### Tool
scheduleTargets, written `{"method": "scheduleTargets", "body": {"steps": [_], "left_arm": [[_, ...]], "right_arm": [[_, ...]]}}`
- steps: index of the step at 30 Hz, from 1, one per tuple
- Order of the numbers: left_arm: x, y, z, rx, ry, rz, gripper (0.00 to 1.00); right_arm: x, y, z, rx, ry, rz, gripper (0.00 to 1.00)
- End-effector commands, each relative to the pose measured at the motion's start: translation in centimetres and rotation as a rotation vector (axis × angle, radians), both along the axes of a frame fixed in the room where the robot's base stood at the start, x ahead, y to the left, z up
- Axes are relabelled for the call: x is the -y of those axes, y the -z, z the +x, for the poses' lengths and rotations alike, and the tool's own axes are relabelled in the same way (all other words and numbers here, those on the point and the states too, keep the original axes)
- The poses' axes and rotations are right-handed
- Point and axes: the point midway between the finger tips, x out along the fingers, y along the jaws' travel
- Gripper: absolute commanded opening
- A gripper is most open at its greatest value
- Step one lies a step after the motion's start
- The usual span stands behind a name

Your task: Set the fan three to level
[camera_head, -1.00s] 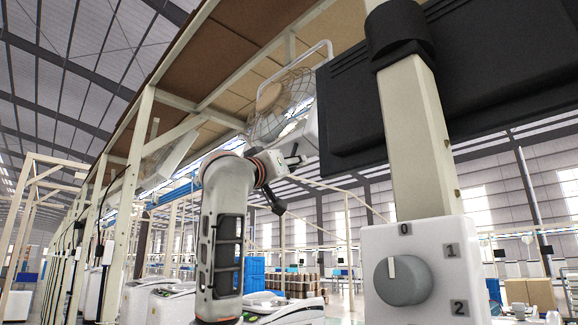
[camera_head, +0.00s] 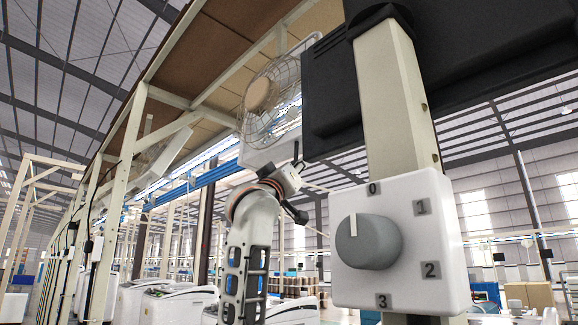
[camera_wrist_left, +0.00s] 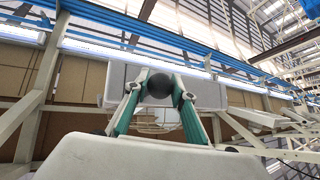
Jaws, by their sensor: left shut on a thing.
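The white control box (camera_head: 437,275) stands close at the right in the head view, with marks 0, 1, 2 and 3. Its grey knob (camera_head: 375,242) has a white pointer line facing up, near the 0. The caged fan (camera_head: 270,105) hangs above and left of the box. My left gripper (camera_head: 298,186) is left of the box and apart from the knob in the picture. In the left wrist view, its teal fingers converge on a dark round thing (camera_wrist_left: 159,84), which I cannot identify, with a white housing behind it. My right gripper is not in view.
A pale post (camera_head: 394,110) rises above the box, beside a large black panel (camera_head: 455,70). A beam frame (camera_head: 128,170) carries the wooden canopy at the left. White machines (camera_head: 165,300) stand low at the left.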

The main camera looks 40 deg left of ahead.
Motion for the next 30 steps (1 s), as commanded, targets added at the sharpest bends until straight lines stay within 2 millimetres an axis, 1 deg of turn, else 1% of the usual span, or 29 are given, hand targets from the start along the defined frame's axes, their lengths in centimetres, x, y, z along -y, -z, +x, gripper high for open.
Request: {"method": "scheduleTargets", "body": {"steps": [1, 3, 5, 11, 18, 19, 21, 28, 30], "left_arm": [[0.0, -0.2, 0.3, 0.025, 0.001, -0.004, 0.00], [0.0, -0.2, 0.8, 0.051, 0.000, -0.006, 0.00], [0.0, -0.2, 1.1, 0.068, 0.000, -0.007, 0.00], [0.1, -0.2, 1.5, 0.093, -0.004, -0.005, 0.00], [0.1, -0.2, 1.5, 0.093, -0.003, -0.005, 0.00], [0.1, -0.2, 1.5, 0.093, -0.003, -0.005, 0.27], [0.1, -0.2, 1.5, 0.092, -0.003, -0.005, 0.42], [0.1, -0.1, 1.6, 0.090, -0.002, -0.005, 0.42], [0.1, -0.1, 1.6, 0.090, -0.002, -0.005, 0.42]], "right_arm": [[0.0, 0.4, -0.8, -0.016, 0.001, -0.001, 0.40], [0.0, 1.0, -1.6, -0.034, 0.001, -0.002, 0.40], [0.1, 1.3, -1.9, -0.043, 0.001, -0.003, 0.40], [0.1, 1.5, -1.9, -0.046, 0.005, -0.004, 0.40], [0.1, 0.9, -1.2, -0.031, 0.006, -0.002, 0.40], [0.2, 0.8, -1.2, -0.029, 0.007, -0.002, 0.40], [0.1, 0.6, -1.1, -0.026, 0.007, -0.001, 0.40], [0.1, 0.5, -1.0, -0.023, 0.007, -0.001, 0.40], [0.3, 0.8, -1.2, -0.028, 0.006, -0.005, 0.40]]}}
